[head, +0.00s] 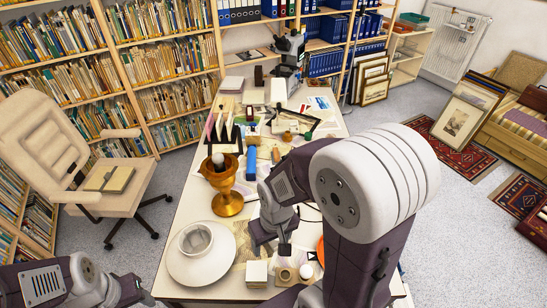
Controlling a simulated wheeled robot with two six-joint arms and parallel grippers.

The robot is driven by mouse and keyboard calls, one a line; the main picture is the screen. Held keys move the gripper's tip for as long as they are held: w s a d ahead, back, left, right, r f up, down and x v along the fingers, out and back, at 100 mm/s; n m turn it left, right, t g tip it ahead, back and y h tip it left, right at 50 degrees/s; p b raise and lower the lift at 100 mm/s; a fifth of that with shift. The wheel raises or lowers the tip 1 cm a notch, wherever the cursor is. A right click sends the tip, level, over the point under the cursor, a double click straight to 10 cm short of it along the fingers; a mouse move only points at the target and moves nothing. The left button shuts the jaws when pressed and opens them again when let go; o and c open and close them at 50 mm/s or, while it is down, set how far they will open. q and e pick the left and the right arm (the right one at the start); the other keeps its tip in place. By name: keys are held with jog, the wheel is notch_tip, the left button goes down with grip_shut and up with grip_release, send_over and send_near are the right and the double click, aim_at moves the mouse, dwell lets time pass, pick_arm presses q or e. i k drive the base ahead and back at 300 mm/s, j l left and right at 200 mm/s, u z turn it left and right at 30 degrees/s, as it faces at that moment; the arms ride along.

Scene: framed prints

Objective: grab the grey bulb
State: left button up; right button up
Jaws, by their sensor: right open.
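A pale, greyish rounded thing that could be the grey bulb (218,160) sits in the mouth of a gold goblet (227,192) on the long white table (186,212). A small whitish round thing (306,271) lies near the table's front edge; I cannot tell what it is. My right gripper (272,243) is open, low over the front part of the table, right of the goblet and apart from it. Its arm hides much of the table's right side. My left gripper (130,290) is at the lower left by the table's edge; its jaws are not clear.
A white wide-brimmed dish or hat (200,268) stands left of my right gripper. Small blocks (257,273) lie at the front edge. A beige chair (50,140) stands left.

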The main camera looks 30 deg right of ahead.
aim_at(218, 158)
jog(key=z, duration=0.45)
jog(key=j+z, duration=0.15)
jog(key=j, duration=0.2)
jog(key=k+j+z, duration=0.15)
jog(key=j, duration=0.2)
jog(key=k+j+z, duration=0.15)
jog(key=j, duration=0.15)
jog(key=i+j+z, duration=0.1)
jog(key=j+z, duration=0.4)
jog(key=j, duration=0.45)
jog(key=k+j+z, duration=0.1)
jog(key=j+z, duration=0.35)
jog(key=j, duration=0.5)
jog(key=i+j+z, duration=0.25)
jog(key=j, duration=0.15)
jog(key=j+z, duration=0.25)
jog(key=j, duration=0.2)
jog(key=i+j+z, duration=0.25)
jog(key=j, duration=0.25)
jog(key=k+l, duration=0.05)
jog(key=k, duration=0.05)
